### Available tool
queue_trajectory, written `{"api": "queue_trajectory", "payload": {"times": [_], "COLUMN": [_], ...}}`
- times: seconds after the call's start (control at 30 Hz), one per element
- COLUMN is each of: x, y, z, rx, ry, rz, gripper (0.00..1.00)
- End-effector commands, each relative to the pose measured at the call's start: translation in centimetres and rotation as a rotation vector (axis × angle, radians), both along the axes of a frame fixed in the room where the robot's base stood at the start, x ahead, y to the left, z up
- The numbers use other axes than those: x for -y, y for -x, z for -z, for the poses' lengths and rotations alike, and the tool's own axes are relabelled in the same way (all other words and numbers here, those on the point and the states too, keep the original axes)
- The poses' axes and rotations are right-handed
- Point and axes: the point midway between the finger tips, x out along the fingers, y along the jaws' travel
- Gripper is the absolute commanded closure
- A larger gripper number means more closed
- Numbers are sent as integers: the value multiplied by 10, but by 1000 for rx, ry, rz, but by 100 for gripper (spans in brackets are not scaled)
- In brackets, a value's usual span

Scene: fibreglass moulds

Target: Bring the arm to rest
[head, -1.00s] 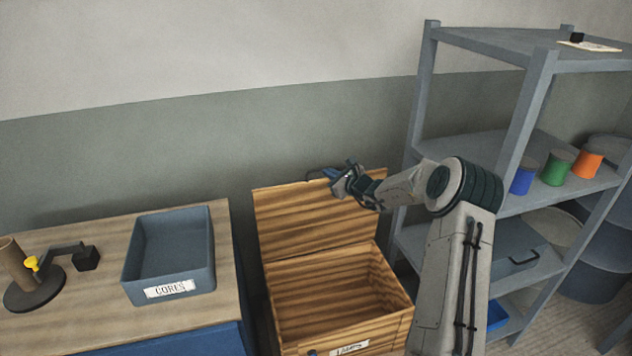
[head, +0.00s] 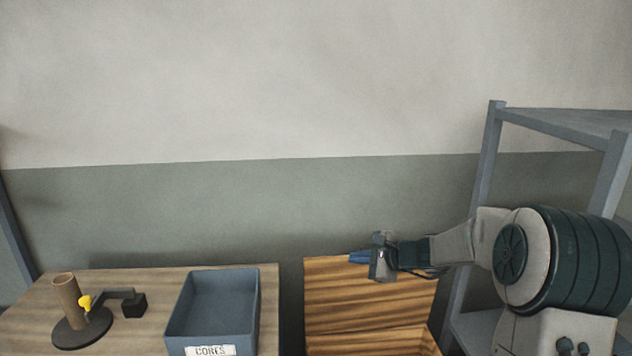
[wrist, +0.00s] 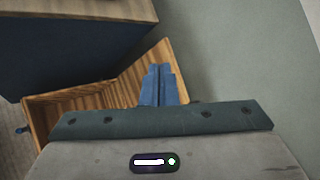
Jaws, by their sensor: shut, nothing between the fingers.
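My gripper (head: 366,258) is in the head view in front of the raised lid of the wooden box (head: 335,292). It points left, with my arm reaching in from the right. In the wrist view its blue fingers (wrist: 160,86) are together with nothing between them, and the wooden box (wrist: 80,100) shows behind them. I cannot tell how far the fingers are from the lid.
A blue-grey bin labelled CORES (head: 212,308) stands on the wooden bench top (head: 265,285), left of the box. A stand with a brown tube and yellow knob (head: 80,325) is farther left. A grey metal shelf (head: 487,165) stands close behind my arm.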

Motion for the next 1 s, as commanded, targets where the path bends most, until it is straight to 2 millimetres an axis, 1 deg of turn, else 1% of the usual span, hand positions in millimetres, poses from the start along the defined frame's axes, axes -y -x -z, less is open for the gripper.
{"api": "queue_trajectory", "payload": {"times": [0.03, 0.07, 0.1, 0.17, 0.2, 0.23, 0.27, 0.3, 0.37, 0.4, 0.47, 0.5, 0.57, 0.6, 0.7, 0.83, 0.9, 1.0], "x": [-14, -20, -27, -36, -41, -43, -45, -46, -47, -46, -42, -39, -33, -28, -13, 6, 14, 21], "y": [21, 34, 51, 76, 94, 107, 120, 137, 164, 181, 206, 223, 247, 263, 299, 335, 347, 358], "z": [-6, -7, -8, -10, -10, -11, -11, -12, -12, -12, -12, -11, -11, -10, -8, -5, -3, -1], "rx": [16, 23, 31, 45, 53, 59, 66, 74, 85, 91, 102, 108, 118, 124, 136, 147, 150, 154], "ry": [86, 137, 204, 302, 367, 414, 462, 524, 616, 676, 764, 822, 907, 964, 1094, 1231, 1284, 1333], "rz": [-73, -118, -175, -264, -319, -360, -401, -456, -535, -586, -662, -712, -783, -832, -942, -1056, -1100, -1140], "gripper": [100, 100, 100, 100, 100, 100, 100, 100, 100, 100, 100, 100, 100, 100, 100, 100, 100, 100]}}
